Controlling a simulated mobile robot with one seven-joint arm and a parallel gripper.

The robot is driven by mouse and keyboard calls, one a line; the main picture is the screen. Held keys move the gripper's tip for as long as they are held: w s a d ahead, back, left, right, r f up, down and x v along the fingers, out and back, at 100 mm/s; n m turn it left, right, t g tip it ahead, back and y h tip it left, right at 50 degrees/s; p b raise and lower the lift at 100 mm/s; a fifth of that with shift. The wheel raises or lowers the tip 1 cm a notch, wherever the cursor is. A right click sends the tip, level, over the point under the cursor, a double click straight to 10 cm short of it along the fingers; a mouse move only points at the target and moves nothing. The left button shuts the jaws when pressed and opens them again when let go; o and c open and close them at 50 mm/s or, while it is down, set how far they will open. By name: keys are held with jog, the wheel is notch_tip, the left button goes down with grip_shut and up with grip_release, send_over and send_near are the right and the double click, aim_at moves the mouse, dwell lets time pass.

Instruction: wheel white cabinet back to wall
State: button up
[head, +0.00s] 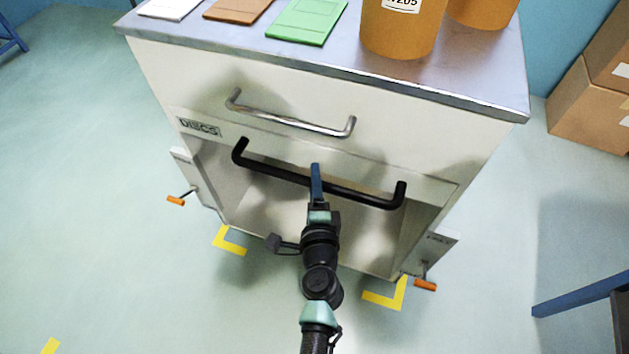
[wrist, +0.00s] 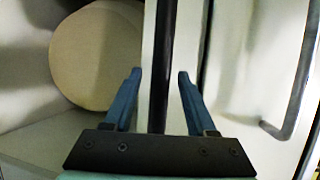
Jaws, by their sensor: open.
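The white cabinet (head: 400,150) stands in the middle of the head view, with a grey top, a silver drawer handle (head: 290,118) and a black bar handle (head: 350,192) below it. Its lower front is an open compartment. My gripper (head: 315,172) is at the middle of the black bar. In the wrist view the black bar (wrist: 162,50) runs between the two blue fingers of my open gripper (wrist: 160,75), with a gap on each side. I cannot tell how deep the bar sits between them. The silver handle (wrist: 290,110) also shows at the right there.
Orange pedals (head: 176,201) (head: 425,286) stick out at the cabinet's lower sides. Yellow corner marks (head: 228,242) (head: 390,298) are on the floor. Orange-brown tubs (head: 400,30) and flat cards (head: 307,18) are on top. Boxes (head: 590,110) stand right; a blue bar (head: 580,297) is lower right.

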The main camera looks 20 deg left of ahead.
jog(key=shift+w+a, duration=0.1)
jog(key=shift+w, duration=0.05)
grip_shut()
dwell(1.4)
